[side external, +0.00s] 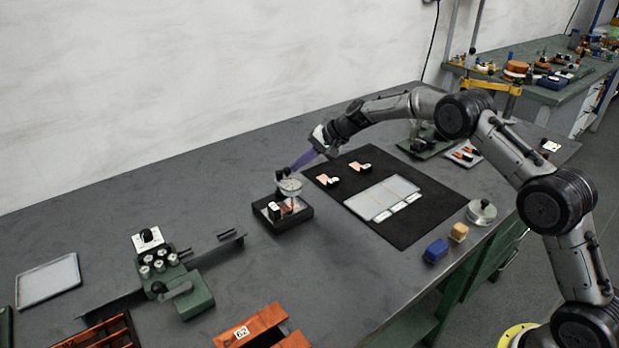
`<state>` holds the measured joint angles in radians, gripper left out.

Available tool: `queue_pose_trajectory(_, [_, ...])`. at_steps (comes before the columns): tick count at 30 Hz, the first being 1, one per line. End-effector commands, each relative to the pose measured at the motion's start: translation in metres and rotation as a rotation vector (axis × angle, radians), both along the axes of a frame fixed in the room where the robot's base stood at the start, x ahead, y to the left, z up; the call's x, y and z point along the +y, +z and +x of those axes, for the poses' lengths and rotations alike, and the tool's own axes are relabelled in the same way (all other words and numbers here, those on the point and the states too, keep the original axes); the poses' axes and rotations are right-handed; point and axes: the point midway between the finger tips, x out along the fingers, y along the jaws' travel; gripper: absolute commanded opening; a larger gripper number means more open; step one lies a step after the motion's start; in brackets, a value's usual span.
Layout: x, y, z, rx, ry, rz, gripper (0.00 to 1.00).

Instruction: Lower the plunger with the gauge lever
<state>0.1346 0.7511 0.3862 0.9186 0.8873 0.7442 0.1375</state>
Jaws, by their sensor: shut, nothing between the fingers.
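The gauge (274,213) stands on the table left of the black mat, with a dark base, a round pale dial (290,187) and a copper-coloured piece at its base. A small dark part, which may be the lever (281,172), is at the top of the gauge. My gripper (294,168) has purple fingers and is shut, reaching down from the right to the top of the gauge. Its tips are at or very near the dark part; I cannot tell whether they touch. The plunger is too small to make out.
The black mat (430,226) bears a pale tray (372,203) and copper pieces. A green fixture (187,299) and an orange bin (262,326) stand at the front left.

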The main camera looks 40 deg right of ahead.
Motion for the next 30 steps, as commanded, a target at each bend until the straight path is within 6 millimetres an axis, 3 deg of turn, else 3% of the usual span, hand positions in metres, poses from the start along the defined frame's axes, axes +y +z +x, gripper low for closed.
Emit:
queue_pose_trajectory(5, [-0.009, 0.005, -0.008, 0.0, -0.003, 0.0, 0.0])
queue_pose_trajectory(10, [-0.031, 0.018, -0.029, 0.0, -0.004, 0.0, 0.0])
queue_pose_trajectory(19, [-0.062, 0.066, -0.058, -0.002, -0.002, -0.001, 0.0])
queue_pose_trajectory(30, [-0.076, 0.088, -0.074, 0.0, 0.001, 0.001, 0.0])
